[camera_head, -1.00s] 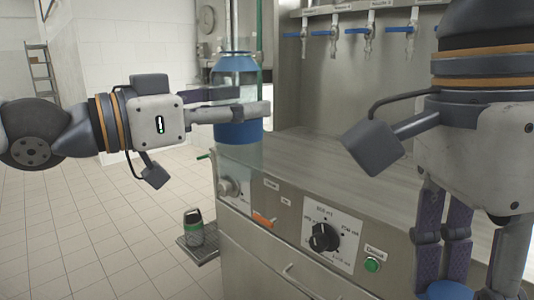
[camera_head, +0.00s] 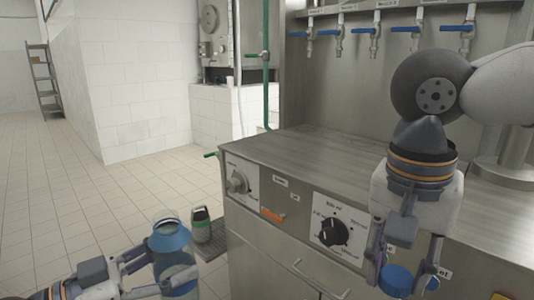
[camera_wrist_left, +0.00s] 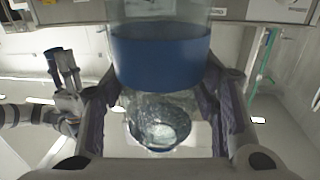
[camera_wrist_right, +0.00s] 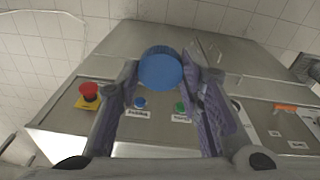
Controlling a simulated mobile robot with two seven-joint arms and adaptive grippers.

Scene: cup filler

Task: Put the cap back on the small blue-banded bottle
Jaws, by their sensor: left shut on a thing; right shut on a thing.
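The clear blue-banded bottle (camera_head: 175,265) is at the lower left of the head view, roughly upright, with its uncapped top showing. My left gripper (camera_head: 158,272) is shut around its side. In the left wrist view the bottle's wide blue band (camera_wrist_left: 160,58) lies between the fingers (camera_wrist_left: 160,105), with a blue-edged round part below it. The round blue cap (camera_head: 396,279) is at the lower right of the head view. My right gripper (camera_head: 404,282) is shut on it. The cap also shows between the fingertips in the right wrist view (camera_wrist_right: 160,68). Cap and bottle are well apart.
A steel filling machine (camera_head: 300,155) fills the middle and right, with a black dial (camera_head: 332,232) and several blue-handled taps (camera_head: 372,30) above. The tiled floor at left is clear.

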